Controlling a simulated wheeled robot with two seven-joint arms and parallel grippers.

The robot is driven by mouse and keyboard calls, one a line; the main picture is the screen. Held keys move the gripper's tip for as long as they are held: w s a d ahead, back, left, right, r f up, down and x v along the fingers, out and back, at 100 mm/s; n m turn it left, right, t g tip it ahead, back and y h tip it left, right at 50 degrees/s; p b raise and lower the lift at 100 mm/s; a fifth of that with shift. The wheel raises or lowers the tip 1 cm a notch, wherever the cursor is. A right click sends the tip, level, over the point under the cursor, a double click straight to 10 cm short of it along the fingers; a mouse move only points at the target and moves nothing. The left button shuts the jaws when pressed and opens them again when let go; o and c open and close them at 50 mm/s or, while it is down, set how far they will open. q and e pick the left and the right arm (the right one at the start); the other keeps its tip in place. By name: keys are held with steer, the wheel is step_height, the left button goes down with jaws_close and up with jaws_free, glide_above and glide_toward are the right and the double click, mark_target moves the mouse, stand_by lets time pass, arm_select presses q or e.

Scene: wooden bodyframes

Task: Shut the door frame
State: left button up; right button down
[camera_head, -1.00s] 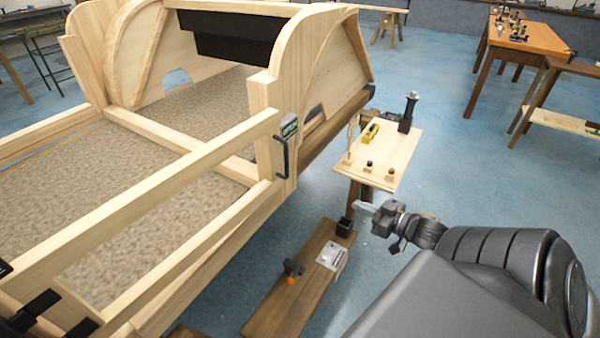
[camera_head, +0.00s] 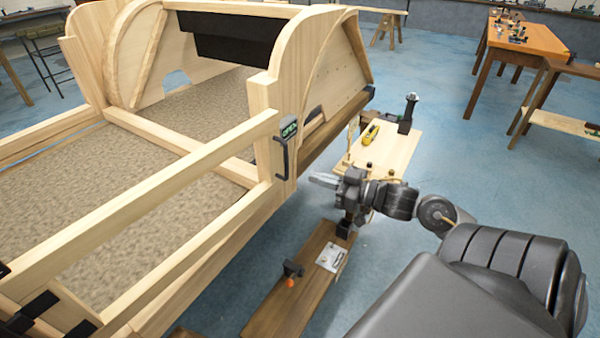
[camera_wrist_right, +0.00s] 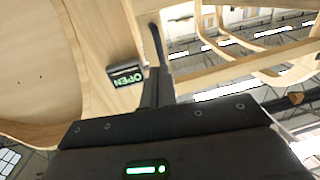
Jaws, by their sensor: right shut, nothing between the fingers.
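The door frame (camera_head: 190,185) is a pale wooden frame of long rails along the near side of the wooden body. Its far end is beside the body's upright post (camera_head: 262,103), and a small gap may be hidden. A black handle (camera_head: 280,158) is on that end; it also shows in the wrist view (camera_wrist_right: 157,42). A small display beside it reads OPEN (camera_wrist_right: 126,77). My right gripper (camera_head: 318,180) is shut and empty, a little right of the handle and apart from it in the head view. In the wrist view its fingers (camera_wrist_right: 158,85) point towards the handle. My left gripper is out of view.
A small wooden stand (camera_head: 397,150) with a yellow tool (camera_head: 370,134) is behind my right gripper. A low plank (camera_head: 285,305) with small parts lies below. Black hinge-like parts (camera_head: 40,305) are at the door frame's near end.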

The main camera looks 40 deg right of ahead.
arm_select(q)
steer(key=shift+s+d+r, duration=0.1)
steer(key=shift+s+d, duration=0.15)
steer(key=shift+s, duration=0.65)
arm_select(e)
steer(key=x, duration=0.5)
steer(key=shift+w+a, duration=0.15)
steer(key=shift+w, duration=0.1)
